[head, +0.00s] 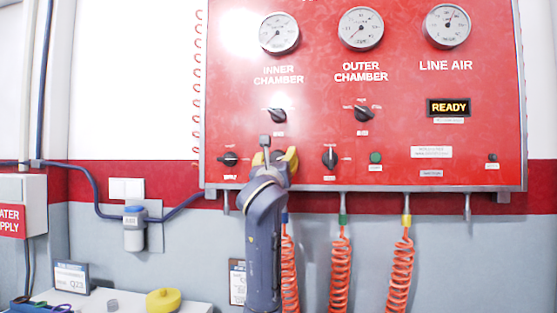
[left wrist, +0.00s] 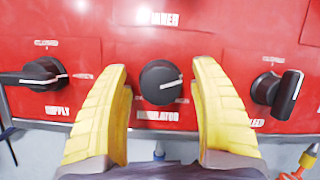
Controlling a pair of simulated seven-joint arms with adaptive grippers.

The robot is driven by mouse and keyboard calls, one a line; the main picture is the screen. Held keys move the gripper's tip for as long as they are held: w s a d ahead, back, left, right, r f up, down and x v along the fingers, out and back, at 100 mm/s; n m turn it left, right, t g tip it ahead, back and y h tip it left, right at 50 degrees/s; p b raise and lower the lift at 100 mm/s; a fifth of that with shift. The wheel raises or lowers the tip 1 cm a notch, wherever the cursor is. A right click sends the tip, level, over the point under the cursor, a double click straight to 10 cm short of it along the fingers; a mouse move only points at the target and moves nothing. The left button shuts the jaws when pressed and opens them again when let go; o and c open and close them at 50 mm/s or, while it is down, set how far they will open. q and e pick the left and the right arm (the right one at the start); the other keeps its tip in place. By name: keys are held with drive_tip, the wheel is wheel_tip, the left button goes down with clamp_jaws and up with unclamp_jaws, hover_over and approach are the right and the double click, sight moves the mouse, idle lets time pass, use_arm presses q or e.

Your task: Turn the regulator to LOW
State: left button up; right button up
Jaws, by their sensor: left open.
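The regulator (left wrist: 162,84) is a round black knob on the red panel, above a partly covered label ending in "ULATOR". Its white pointer mark points right and slightly up. My left gripper (left wrist: 162,78) is open, with one yellow finger on each side of the knob. Red gaps show between knob and fingers, so it looks not gripped. In the head view my left gripper (head: 277,157) is at the panel's lower row and mostly hides the regulator. The marks around the knob are too small to read. My right gripper is in neither view.
A supply knob (left wrist: 32,78) sits left of the regulator and another black knob (left wrist: 280,92) sits right, close outside the fingers. Gauges (head: 361,28) and a lit READY display (head: 449,107) are higher up. Orange coiled hoses (head: 340,262) hang below the panel.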

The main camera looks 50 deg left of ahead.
use_arm(q)
drive_tip(key=shift+o, duration=0.3)
drive_tip(key=c, duration=1.3)
drive_tip(key=shift+o, duration=0.2)
